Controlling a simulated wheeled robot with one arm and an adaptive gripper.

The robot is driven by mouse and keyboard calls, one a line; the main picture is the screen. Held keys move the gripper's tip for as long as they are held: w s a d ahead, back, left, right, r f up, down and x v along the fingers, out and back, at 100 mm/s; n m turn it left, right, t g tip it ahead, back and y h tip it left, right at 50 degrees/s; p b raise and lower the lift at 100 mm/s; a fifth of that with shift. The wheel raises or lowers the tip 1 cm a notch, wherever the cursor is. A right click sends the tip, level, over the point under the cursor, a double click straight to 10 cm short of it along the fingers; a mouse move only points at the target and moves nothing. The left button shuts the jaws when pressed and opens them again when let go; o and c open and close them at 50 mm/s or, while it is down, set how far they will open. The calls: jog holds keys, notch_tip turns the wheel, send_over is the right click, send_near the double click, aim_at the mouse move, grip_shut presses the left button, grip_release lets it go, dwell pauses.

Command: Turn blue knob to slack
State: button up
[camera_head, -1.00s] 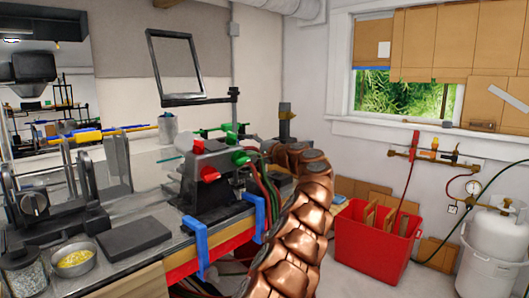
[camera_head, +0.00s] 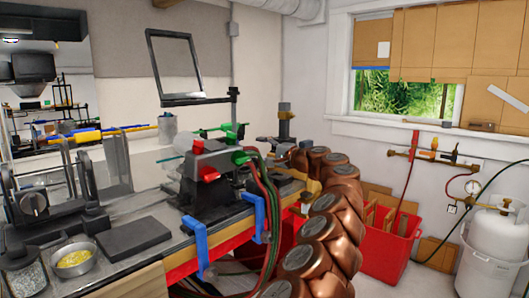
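I cannot make out a blue knob for certain. The torch (camera_head: 215,175) on the bench has red knobs (camera_head: 210,174) and green knobs (camera_head: 241,157), with red and green hoses (camera_head: 270,205) hanging from its right side. My copper segmented arm rises from the bottom middle and bends left at its top, right of the torch. Its far end lies near dark parts at the bench's right end. I cannot make out my gripper's fingers there, or whether they hold anything.
Blue clamps (camera_head: 201,247) grip the bench's front edge. A dark slab (camera_head: 134,238), a bowl of yellow bits (camera_head: 75,260) and a jar (camera_head: 25,276) stand at left. A red bin (camera_head: 385,250) and a white tank (camera_head: 493,243) stand at right. A pipe with valves (camera_head: 436,155) runs along the wall.

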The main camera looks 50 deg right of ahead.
jog(key=shift+s, duration=0.25)
dwell(0.4)
